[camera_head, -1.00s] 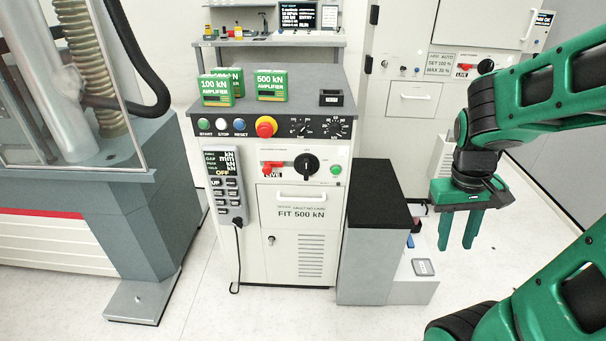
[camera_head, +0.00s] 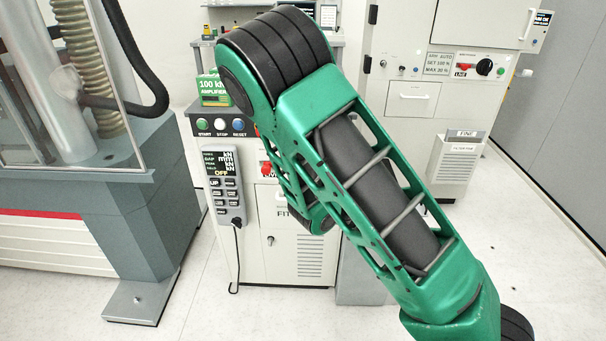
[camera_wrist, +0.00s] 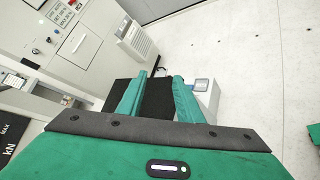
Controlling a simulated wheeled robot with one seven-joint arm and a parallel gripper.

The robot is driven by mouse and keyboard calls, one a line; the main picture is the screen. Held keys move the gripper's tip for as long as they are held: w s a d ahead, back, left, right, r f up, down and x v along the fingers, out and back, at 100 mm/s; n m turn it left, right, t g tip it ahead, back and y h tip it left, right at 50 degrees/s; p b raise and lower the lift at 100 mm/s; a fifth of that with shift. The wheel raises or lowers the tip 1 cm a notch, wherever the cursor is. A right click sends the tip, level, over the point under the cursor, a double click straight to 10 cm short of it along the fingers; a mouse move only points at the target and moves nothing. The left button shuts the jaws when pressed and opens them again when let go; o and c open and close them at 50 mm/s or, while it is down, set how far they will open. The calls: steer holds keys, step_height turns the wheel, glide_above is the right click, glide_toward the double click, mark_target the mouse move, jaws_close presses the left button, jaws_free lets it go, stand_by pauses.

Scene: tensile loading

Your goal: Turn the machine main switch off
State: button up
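The machine console (camera_head: 256,230) stands in the middle of the head view, with START, STOP and RESET buttons along its top edge. My arm now covers most of its right side. The black rotary switch there, seen a second ago, is hidden. Only a bit of the red handle (camera_head: 266,169) beside it shows. My gripper is hidden behind my arm in the head view. In the wrist view my gripper (camera_wrist: 159,78) has its two green fingers apart with nothing between them, above the black-topped block (camera_wrist: 152,98).
A display pendant (camera_head: 224,186) reading OFF hangs on the console's left. The testing machine (camera_head: 150,210) stands at left. A cabinet (camera_head: 412,98) with its own red handle and black knob (camera_head: 484,67) stands at back right. Floor at right is clear.

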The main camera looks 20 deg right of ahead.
steer(key=w+a+n+t+y, duration=0.3)
steer(key=w+a+n+t, duration=0.3)
steer(key=a+n, duration=0.5)
steer(key=w+a+n+t+y, duration=0.3)
steer(key=w+a+n+t, duration=0.4)
steer(key=a, duration=0.6)
steer(key=w+d+n, duration=0.1)
steer(key=w+d, duration=0.2)
steer(key=w, duration=0.5)
steer(key=shift+w+d+f+g, duration=0.2)
steer(key=shift+d+f+g, duration=0.1)
steer(key=shift+g, duration=0.1)
jaws_close()
